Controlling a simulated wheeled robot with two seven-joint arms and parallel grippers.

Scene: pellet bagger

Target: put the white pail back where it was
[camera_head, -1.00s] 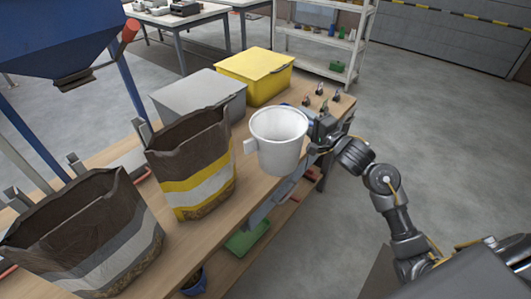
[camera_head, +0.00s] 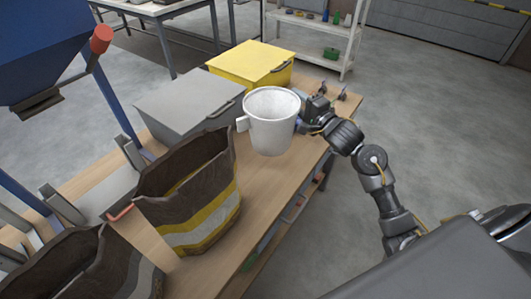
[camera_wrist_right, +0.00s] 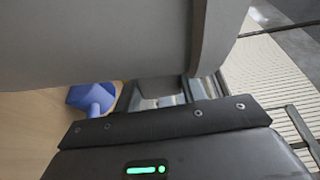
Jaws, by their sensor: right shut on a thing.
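The white pail (camera_head: 270,130) is upright near the right end of the wooden workbench in the head view, with a square tab on its left side. My right gripper (camera_head: 304,122) is shut on the pail at its right side. In the right wrist view the pail's pale wall (camera_wrist_right: 100,40) fills the top of the picture, close against the gripper (camera_wrist_right: 165,88). I cannot tell whether the pail's bottom touches the bench. My left gripper is not in view.
An open bag with a yellow band (camera_head: 195,195) and another bag (camera_head: 85,265) stand left on the bench (camera_head: 285,190). A grey lidded bin (camera_head: 190,105) and a yellow bin (camera_head: 250,65) stand behind. A blue object (camera_wrist_right: 93,98) lies on the bench beside the gripper.

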